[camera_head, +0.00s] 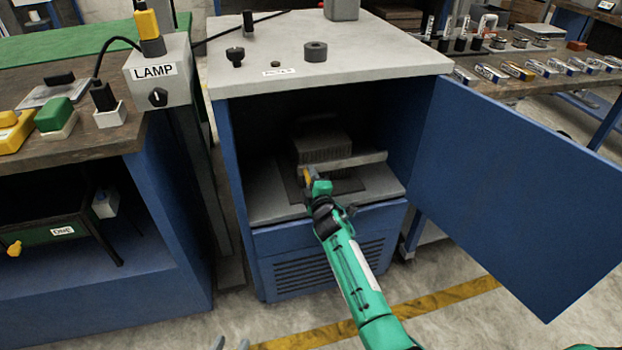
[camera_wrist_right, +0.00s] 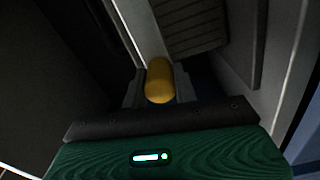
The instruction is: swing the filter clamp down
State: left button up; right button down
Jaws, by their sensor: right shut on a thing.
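Inside the open blue cabinet (camera_head: 228,190), a grey ribbed block (camera_head: 322,148), seemingly the filter, stands at the back. The pale clamp bar (camera_head: 355,161) crosses low in front of it, nearly level in the head view. Its yellow handle (camera_head: 306,175) is at the bar's left end. My right gripper (camera_head: 311,182) is shut on this handle; in the right wrist view the yellow handle (camera_wrist_right: 159,80) sits between the two fingers. The bar's pivot is not clear.
The blue door (camera_head: 520,180) stands wide open to the right. The cabinet walls and floor (camera_head: 270,195) surround my right gripper closely. A lamp box (camera_head: 160,75) and bench are at left; a bench with small parts (camera_head: 520,70) is at back right.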

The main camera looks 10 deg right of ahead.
pick_arm(q)
jog(key=shift+w+r, duration=0.1)
jog(key=shift+r, duration=0.1)
pick_arm(e)
jog(key=shift+f, duration=0.3)
jog(key=shift+s, duration=0.1)
jog(key=c, duration=1.1)
grip_release()
jog(key=shift+f, duration=0.1)
jog(key=shift+s, duration=0.3)
pick_arm(q)
jog(key=a+f+g+y+p, duration=0.1)
jog(key=g, duration=0.1)
jog(key=s+a+f+g+y+p, duration=0.1)
jog(key=a+g, duration=0.1)
jog(key=shift+s+a+f+p, duration=0.15)
jog(key=shift+a+p, duration=0.05)
jog(key=shift+p, duration=0.1)
pick_arm(e)
jog(key=s, duration=1.3)
jog(key=shift+d, duration=0.25)
jog(key=shift+s, duration=0.1)
